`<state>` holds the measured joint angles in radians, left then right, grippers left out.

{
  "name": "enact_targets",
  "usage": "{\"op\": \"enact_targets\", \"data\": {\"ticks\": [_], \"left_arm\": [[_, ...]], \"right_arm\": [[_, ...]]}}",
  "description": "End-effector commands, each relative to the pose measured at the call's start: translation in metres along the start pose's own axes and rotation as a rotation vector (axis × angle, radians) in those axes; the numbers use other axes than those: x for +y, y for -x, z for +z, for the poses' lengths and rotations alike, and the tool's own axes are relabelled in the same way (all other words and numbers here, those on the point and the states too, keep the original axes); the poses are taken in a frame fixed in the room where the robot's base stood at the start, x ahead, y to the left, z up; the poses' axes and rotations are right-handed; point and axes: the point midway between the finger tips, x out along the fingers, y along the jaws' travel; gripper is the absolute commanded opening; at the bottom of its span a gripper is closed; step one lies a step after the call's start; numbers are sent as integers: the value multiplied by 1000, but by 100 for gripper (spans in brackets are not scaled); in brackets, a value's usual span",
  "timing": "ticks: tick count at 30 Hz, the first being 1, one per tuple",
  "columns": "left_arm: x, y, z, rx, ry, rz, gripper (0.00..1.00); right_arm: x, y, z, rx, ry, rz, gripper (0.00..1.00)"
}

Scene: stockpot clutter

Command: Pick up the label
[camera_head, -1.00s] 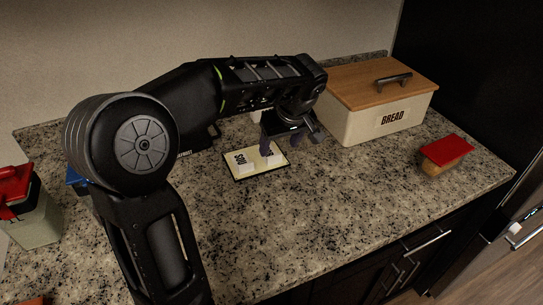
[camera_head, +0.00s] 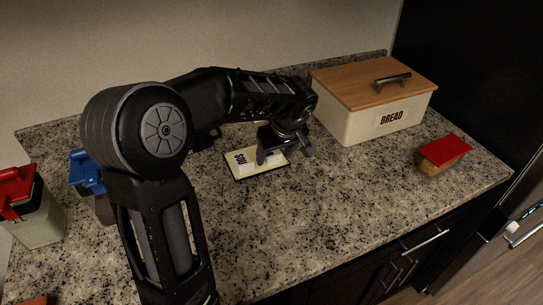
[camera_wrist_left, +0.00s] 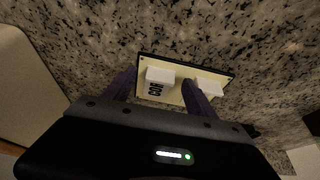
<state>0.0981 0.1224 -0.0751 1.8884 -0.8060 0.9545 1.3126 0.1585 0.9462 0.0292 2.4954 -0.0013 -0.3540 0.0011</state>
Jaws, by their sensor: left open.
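The label (camera_head: 242,159) appears to be a small white block with black lettering on a cream plate with a dark edge (camera_head: 245,177). In the left wrist view the lettered block (camera_wrist_left: 158,82) stands near the left of the plate (camera_wrist_left: 176,98), and a second white block (camera_wrist_left: 209,89) is at its right. My left gripper (camera_head: 284,152) is open, over the right part of the plate in the head view. In the left wrist view its two fingers (camera_wrist_left: 160,90) appear on either side of the lettered block. I cannot tell whether they touch it. My right gripper is not in view.
A cream bread box (camera_head: 350,121) with a wooden lid stands behind and right of the plate. A red-topped brown block (camera_head: 444,153) is farther right. A red-lidded canister (camera_head: 38,215) and a blue-lidded container (camera_head: 86,174) are at left. The front countertop (camera_head: 330,210) is clear.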

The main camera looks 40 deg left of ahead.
Motion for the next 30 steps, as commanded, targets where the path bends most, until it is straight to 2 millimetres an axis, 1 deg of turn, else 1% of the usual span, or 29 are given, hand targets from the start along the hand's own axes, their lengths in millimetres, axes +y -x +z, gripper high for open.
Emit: {"op": "enact_targets", "data": {"ticks": [1,2,23,24,30], "left_arm": [[0,0,0,0,0,0,63],[0,0,0,0,0,0,61],[0,0,0,0,0,0,3],[0,0,0,0,0,0,2],[0,0,0,0,0,0,2]], "right_arm": [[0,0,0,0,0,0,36],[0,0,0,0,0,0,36],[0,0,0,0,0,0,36],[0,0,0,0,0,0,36],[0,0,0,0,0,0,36]]}}
